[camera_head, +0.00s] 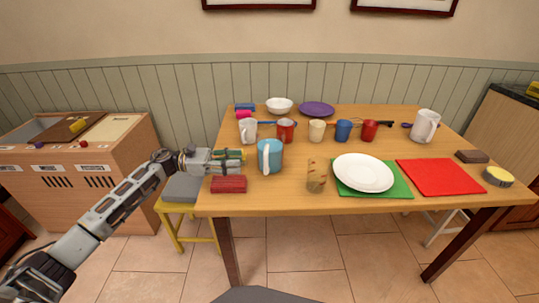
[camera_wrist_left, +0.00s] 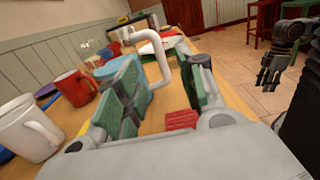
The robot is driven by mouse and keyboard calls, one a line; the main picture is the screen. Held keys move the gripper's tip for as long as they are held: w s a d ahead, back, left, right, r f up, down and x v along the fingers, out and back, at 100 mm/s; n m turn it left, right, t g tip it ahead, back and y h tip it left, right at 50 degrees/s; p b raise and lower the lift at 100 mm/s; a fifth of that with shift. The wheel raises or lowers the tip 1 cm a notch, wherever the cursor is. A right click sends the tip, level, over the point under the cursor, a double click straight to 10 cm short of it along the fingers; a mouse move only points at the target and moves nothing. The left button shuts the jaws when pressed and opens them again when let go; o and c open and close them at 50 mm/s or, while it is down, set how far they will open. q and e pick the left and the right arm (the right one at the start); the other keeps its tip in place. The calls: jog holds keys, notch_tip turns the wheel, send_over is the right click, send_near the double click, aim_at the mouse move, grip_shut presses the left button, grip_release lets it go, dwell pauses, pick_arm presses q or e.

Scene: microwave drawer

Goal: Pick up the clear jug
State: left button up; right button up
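A light blue jug (camera_head: 276,152) with a white handle stands upright near the table's front left. I cannot tell whether it is the clear jug; no jug looks plainly see-through. A white jug (camera_head: 425,124) stands at the back right. My left gripper (camera_head: 240,155) is just left of the blue jug, with its green-padded fingers apart and nothing between them. In the left wrist view, the white handle (camera_wrist_left: 160,62) shows beyond the gap between the fingers, and the left finger hides part of the jug. My right gripper (camera_wrist_left: 268,76) hangs away from the table; its finger gap is unclear.
A red block (camera_head: 229,184) lies in front of my left gripper. A tan patterned cup (camera_head: 316,176) and a white plate (camera_head: 363,172) on a green mat (camera_head: 392,190) are right of the blue jug. Several mugs stand behind. A red mat (camera_head: 440,177) is farther right.

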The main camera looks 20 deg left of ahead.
aim_at(266, 172)
pick_arm(q)
jog(key=shift+x, duration=2.7)
jog(key=shift+d, duration=0.1)
jog(key=shift+b+x, duration=0.35)
jog(key=shift+x, duration=2.2)
jog(key=shift+w+f, duration=0.1)
jog(key=shift+f, duration=0.1)
jog(key=shift+c, duration=0.5)
grip_shut()
jog(key=shift+r, duration=0.1)
